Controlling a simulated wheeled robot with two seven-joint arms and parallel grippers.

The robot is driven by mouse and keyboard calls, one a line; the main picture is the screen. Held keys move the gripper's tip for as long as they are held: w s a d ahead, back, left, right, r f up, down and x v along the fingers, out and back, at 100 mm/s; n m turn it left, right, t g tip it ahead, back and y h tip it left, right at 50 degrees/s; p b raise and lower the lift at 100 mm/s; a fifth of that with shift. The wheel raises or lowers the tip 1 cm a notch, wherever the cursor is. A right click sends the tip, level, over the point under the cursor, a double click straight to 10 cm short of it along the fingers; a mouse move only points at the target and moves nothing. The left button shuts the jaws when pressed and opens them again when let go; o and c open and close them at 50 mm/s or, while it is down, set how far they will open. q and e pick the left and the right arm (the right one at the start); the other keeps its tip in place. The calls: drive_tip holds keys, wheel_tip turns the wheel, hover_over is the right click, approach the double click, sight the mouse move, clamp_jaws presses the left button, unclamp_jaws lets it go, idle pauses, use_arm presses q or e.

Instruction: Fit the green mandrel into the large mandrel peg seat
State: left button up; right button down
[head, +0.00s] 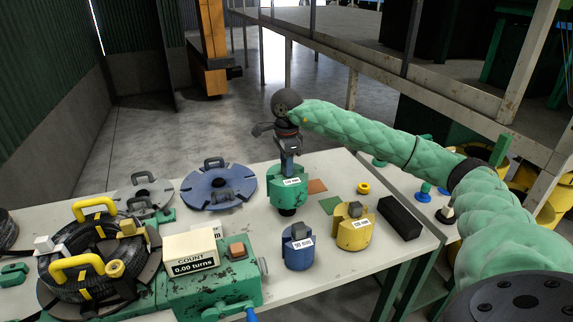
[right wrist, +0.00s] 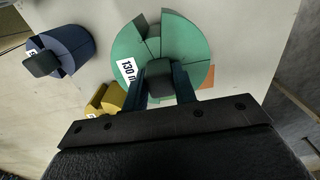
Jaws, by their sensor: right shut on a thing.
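The green mandrel (head: 285,187), a cylinder with a white label, is in the middle of the head view. My right gripper (head: 289,160) comes down from above and is shut on the post at its top. A dark stub shows under the mandrel; I cannot tell whether it touches the table. In the right wrist view the green mandrel (right wrist: 190,42) appears from above, its post between the fingers (right wrist: 160,82). I cannot clearly make out the large mandrel peg seat. My left gripper is not in view.
A blue mandrel (head: 298,252) and a yellow mandrel (head: 354,232) stand close in front on the table (head: 385,263). A black block (head: 400,217) lies right. The green machine (head: 210,290), count box (head: 190,251), blue disc (head: 219,187) and hose coil (head: 80,285) fill the left.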

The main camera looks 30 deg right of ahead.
sight(286, 180)
drive_tip(key=shift+f+b, duration=2.15)
drive_tip(key=shift+f, duration=0.7)
idle(0.3)
idle(0.5)
drive_tip(key=c, duration=0.8)
unclamp_jaws()
drive_tip(key=shift+r+p, duration=0.75)
drive_tip(key=shift+r, duration=1.5)
drive_tip(key=shift+r, duration=0.1)
drive_tip(key=shift+r+b, duration=1.05)
drive_tip(key=shift+r, duration=2.75)
